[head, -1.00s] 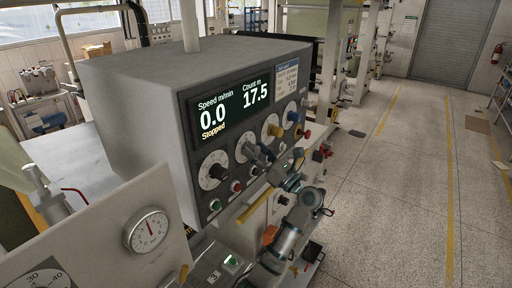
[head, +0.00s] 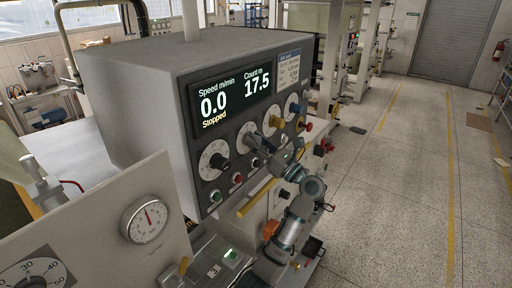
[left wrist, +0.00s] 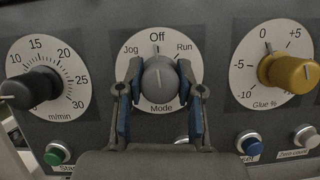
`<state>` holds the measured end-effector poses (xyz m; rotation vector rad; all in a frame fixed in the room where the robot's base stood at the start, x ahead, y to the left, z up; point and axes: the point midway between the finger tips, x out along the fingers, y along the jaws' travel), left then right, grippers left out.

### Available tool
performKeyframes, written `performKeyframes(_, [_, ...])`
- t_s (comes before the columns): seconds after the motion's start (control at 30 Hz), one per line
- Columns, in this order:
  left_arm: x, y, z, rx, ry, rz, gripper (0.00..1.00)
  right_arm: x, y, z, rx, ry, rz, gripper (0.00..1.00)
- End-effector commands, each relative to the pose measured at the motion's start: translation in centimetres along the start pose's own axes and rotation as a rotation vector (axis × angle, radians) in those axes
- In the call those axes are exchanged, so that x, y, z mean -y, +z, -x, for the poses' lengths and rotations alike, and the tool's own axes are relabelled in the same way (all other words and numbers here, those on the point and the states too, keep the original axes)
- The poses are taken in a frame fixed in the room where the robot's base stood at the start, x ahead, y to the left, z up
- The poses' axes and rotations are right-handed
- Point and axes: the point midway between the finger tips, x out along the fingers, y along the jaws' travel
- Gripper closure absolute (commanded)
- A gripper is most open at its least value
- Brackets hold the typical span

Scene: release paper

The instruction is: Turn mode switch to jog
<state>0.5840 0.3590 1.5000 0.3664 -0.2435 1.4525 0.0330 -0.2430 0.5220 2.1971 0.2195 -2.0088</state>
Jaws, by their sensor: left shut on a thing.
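The mode switch (left wrist: 158,82) is a grey knob on a white dial marked Jog at the left, Off at the top and Run at the right. Its pointer ridge aims up at Off. My left gripper (left wrist: 160,88) is shut on the knob, one blue-padded finger on each side. In the head view my left gripper (head: 256,143) reaches the control panel (head: 205,127) from the lower right and hides most of the knob. The display (head: 232,98) reads 0.0 m/min, Stopped, count 17.5. My right gripper is not in view.
The black speed knob (left wrist: 30,90) is left of the mode dial and the yellow glue knob (left wrist: 290,72) right of it. Green (left wrist: 57,153) and blue (left wrist: 249,143) buttons sit below. A yellow bar (head: 255,201) sticks out under the panel. Open floor lies to the right.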

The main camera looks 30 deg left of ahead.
Motion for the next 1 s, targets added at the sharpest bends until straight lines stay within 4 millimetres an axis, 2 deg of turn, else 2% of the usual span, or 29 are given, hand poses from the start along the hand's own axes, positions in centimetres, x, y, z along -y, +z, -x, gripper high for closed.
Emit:
performKeyframes(0.03, [0.1,-0.5,0.3,0.002,0.009,0.031,0.99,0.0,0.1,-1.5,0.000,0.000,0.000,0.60])
performKeyframes(0.1, [0.1,-0.5,0.3,0.002,0.028,0.078,0.99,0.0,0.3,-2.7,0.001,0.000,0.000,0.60])
performKeyframes(0.4, [0.1,-0.3,0.2,0.002,0.125,0.313,0.99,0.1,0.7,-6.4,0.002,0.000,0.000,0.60])
performKeyframes(0.7, [0.0,0.0,0.1,0.001,0.208,0.513,0.99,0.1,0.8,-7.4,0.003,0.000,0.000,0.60])
performKeyframes(1.0, [-0.1,0.0,0.1,0.001,0.255,0.623,0.99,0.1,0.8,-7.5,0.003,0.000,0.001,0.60])
